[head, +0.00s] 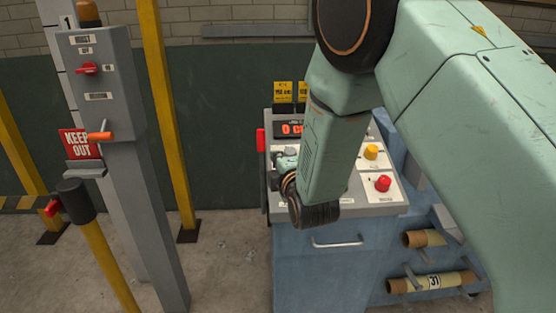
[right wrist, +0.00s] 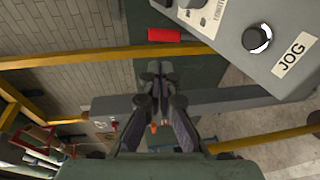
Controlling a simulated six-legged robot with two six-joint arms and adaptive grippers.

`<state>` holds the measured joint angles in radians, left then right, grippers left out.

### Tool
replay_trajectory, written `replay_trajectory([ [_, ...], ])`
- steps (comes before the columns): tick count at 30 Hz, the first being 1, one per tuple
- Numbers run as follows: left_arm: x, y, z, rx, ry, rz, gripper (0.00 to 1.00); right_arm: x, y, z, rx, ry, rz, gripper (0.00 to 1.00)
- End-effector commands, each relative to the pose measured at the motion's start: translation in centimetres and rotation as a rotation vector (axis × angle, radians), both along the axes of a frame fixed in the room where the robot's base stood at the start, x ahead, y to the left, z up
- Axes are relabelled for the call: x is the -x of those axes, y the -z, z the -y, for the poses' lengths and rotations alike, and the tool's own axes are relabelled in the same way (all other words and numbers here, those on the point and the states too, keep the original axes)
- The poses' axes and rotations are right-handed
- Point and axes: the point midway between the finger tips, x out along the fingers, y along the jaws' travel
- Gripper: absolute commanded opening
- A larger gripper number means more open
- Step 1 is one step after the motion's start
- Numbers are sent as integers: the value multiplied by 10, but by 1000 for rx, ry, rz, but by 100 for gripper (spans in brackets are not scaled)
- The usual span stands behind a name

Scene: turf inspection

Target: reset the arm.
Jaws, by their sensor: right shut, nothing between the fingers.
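My right arm (head: 330,150) comes in from the upper right and hangs bent in front of a control console (head: 345,205). My right gripper (head: 287,162) is at the console's left part, largely hidden by my own wrist. In the right wrist view its fingers (right wrist: 153,72) are together, with nothing between them. They point past the console's edge toward the grey post, and a black knob (right wrist: 256,38) beside a JOG label (right wrist: 290,57) lies to their right. My left gripper is not in view.
The console carries a yellow button (head: 371,152), a red button (head: 383,184) and a red-lit display (head: 292,129). A grey control post (head: 150,200) with a red switch (head: 88,68) stands left, near yellow posts (head: 165,110) and a KEEP OUT sign (head: 80,144). Cardboard tubes (head: 432,282) lie lower right.

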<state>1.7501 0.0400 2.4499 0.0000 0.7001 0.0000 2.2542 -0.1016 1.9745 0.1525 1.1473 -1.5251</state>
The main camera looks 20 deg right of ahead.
Motion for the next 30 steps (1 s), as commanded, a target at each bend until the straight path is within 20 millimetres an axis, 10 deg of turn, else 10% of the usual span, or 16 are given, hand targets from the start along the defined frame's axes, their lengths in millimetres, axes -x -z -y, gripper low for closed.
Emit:
replay_trajectory([
  [21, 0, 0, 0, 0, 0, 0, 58, 4, 4, -1, -148, 21, -13, 0],
  [30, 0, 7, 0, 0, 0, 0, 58, 68, 103, 2, -730, 218, -291, 0],
])
